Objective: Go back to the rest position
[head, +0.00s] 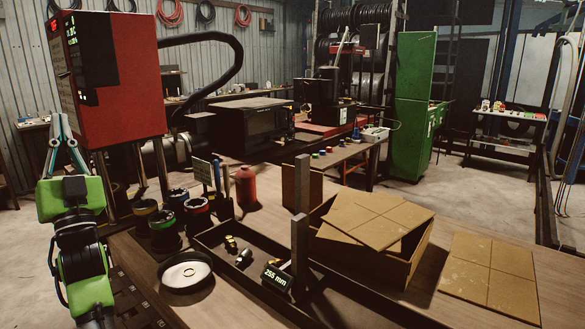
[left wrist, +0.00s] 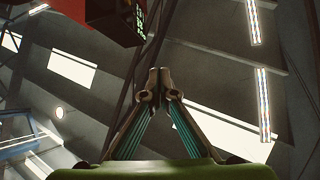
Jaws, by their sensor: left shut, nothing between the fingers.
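My left gripper (head: 62,120) is raised at the left of the head view, pointing up beside the red machine (head: 118,78). Its fingertips come together and hold nothing. In the left wrist view the fingertips (left wrist: 158,82) meet in front of the ceiling, and the underside of the red machine (left wrist: 72,22) shows at the top left. My right gripper shows in neither view.
A wooden bench (head: 215,300) holds a dark tray (head: 215,248) with small fittings, a round dish (head: 186,273), a red bottle (head: 246,186) and several dies. An open cardboard box (head: 375,262) stands right of two grey posts. A green cabinet (head: 412,110) stands behind.

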